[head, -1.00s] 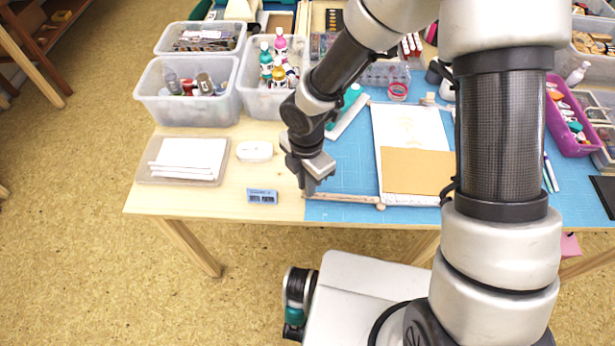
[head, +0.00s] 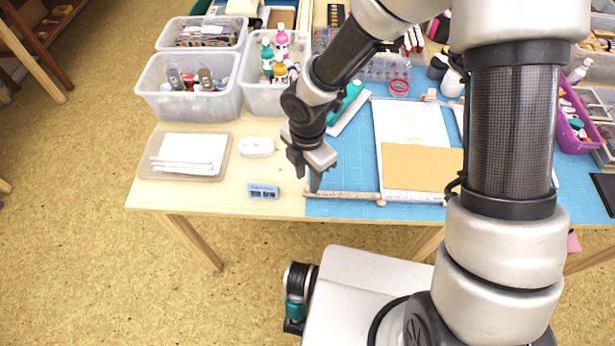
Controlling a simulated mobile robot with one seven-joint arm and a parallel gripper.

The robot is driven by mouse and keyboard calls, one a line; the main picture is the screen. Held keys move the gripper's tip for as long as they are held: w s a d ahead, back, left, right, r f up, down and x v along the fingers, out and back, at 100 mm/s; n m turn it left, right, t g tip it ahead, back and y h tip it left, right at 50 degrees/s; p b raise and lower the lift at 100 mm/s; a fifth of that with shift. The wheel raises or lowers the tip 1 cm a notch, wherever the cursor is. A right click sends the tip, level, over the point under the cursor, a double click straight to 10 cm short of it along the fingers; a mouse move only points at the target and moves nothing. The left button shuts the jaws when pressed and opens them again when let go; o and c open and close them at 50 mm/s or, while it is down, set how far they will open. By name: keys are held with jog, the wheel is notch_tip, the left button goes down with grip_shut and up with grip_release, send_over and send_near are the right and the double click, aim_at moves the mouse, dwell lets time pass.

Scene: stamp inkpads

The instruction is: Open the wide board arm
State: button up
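A thin wooden arm (head: 345,195) lies along the front edge of the blue mat (head: 345,212), with its right end by a small round wooden joint at the corner of a board. The board (head: 392,125) carries white paper and a tan sheet (head: 415,168). Another wooden piece (head: 430,97) shows at the board's far side, partly hidden by my arm. My gripper (head: 314,188) points down at the left end of the front wooden arm. Its fingertips look close to or touching that end; the finger gap and any contact are too small to tell.
A small blue box (head: 263,192) lies left of my gripper near the front edge. A white oval item (head: 256,147), a shallow tray (head: 150,165) and clear bins (head: 190,105) stand farther left. A teal-and-white tool (head: 350,105) lies behind my gripper.

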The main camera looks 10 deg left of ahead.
notch_tip(320, 180, up, 16)
jog(key=p, duration=0.4)
